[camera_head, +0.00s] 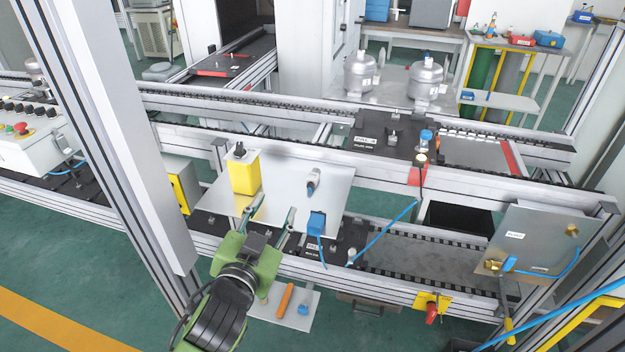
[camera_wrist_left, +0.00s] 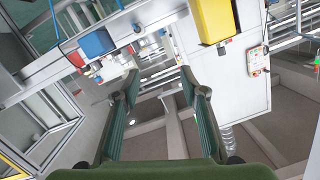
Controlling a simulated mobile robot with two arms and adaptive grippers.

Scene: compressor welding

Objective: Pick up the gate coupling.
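I cannot tell for sure which part is the gate coupling. A blue connector block (camera_head: 316,222) with a blue hose sits at the lower edge of a steel panel (camera_head: 335,190). A small grey and dark fitting (camera_head: 313,180) is mounted higher on that panel. Another blue connector (camera_head: 509,263) is on a steel plate at the right. My left gripper (camera_head: 277,210) is open and empty, left of the blue block and below the yellow box. In the left wrist view its fingers (camera_wrist_left: 160,84) are spread, with a blue block (camera_wrist_left: 97,43) at the upper left. My right gripper is not in view.
A yellow box (camera_head: 243,173) stands on the panel close to my left gripper; it also shows in the left wrist view (camera_wrist_left: 214,20). Conveyor rails (camera_head: 390,170) run behind. A small white shelf (camera_head: 272,308) with an orange-handled tool (camera_head: 285,300) lies below.

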